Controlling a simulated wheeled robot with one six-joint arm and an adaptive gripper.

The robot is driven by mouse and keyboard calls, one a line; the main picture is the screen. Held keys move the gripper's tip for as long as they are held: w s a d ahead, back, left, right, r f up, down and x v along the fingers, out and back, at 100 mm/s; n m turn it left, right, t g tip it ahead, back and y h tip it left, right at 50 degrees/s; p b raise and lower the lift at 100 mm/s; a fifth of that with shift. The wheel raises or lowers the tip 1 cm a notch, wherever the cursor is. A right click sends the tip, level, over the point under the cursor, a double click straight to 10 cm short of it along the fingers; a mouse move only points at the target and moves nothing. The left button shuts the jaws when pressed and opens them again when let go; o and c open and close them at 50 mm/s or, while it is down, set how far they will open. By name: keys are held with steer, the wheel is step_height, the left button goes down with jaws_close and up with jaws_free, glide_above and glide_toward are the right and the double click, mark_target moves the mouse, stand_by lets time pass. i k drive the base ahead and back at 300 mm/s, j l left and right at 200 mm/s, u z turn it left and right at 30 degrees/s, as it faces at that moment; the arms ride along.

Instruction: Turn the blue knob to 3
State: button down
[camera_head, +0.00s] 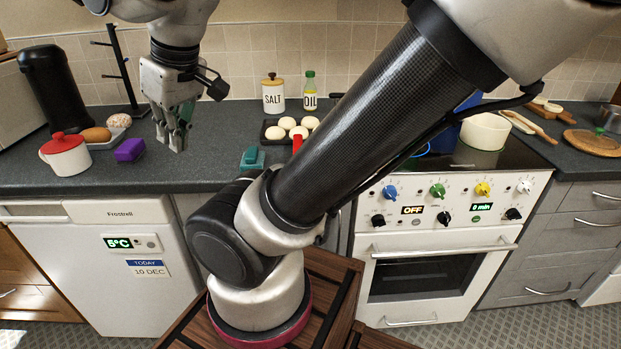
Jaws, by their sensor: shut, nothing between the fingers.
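The blue knob (389,192) is on the front panel of the white stove, the leftmost coloured knob of the upper row. Its pointer setting is too small to read. Beside it are a green knob (438,190), a yellow knob (482,188) and a white knob (524,186). My gripper (177,140) is shut and empty, pointing down above the dark counter at the left, well away from the knobs. My arm crosses the middle of the view, just left of the blue knob.
Black knobs (378,220) and a display reading OFF (412,210) sit below. The oven handle (440,250) sticks out under the panel. A red-lidded pot (65,155), a purple block (130,150) and a teal item (252,158) are on the counter near my gripper.

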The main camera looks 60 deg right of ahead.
mark_target(389, 192)
steer(key=z, duration=2.55)
steer(key=k+j+u, duration=0.1)
steer(key=j, duration=0.25)
steer(key=k+j+u, duration=0.1)
steer(key=j, duration=0.2)
steer(key=k+j, duration=0.15)
steer(key=j, duration=0.2)
steer(key=k+j+u, duration=0.15)
steer(key=j, duration=0.2)
